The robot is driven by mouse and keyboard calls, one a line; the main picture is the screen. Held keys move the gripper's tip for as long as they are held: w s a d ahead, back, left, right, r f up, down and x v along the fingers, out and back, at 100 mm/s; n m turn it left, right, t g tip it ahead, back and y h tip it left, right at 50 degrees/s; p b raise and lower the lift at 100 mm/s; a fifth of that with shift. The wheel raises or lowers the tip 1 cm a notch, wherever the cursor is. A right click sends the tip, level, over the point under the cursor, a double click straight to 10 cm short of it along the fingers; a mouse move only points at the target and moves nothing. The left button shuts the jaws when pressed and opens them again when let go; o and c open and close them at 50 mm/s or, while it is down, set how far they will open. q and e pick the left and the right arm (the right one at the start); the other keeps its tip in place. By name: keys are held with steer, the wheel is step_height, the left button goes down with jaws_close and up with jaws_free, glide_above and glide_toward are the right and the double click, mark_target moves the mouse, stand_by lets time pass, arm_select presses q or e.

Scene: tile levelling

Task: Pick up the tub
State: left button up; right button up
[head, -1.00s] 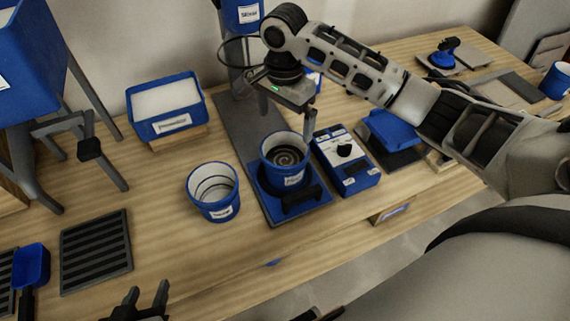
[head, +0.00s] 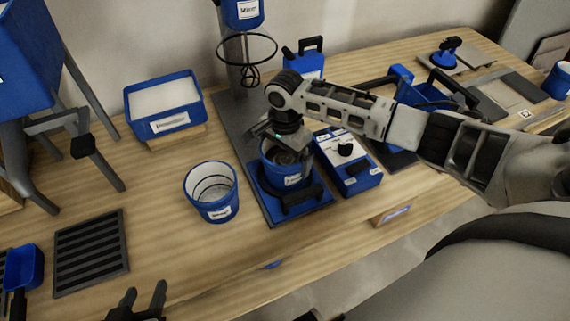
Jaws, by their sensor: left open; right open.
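A blue tub (head: 283,178) with a white label stands upright on the blue base of the mixer stand (head: 235,130). My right gripper (head: 284,150) is open and at the top of this tub, covering much of its rim. Its fingers are partly hidden, and I cannot tell whether they touch the tub. A second blue tub (head: 212,193) stands upright on the bench just to the left, its inside showing. My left gripper (head: 139,302) is open and empty at the bottom edge of the view, well away from both tubs.
A blue control box (head: 348,160) stands right of the mixer base. The whisk and ring (head: 248,55) hang above and behind my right gripper. A blue bin (head: 167,110) of white material and a dark slotted mat (head: 91,252) lie left. Bench front is mostly clear.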

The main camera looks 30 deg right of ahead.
steer(key=c, duration=1)
steer(key=shift+r, duration=0.15)
steer(key=c, duration=0.3)
steer(key=shift+w, duration=0.1)
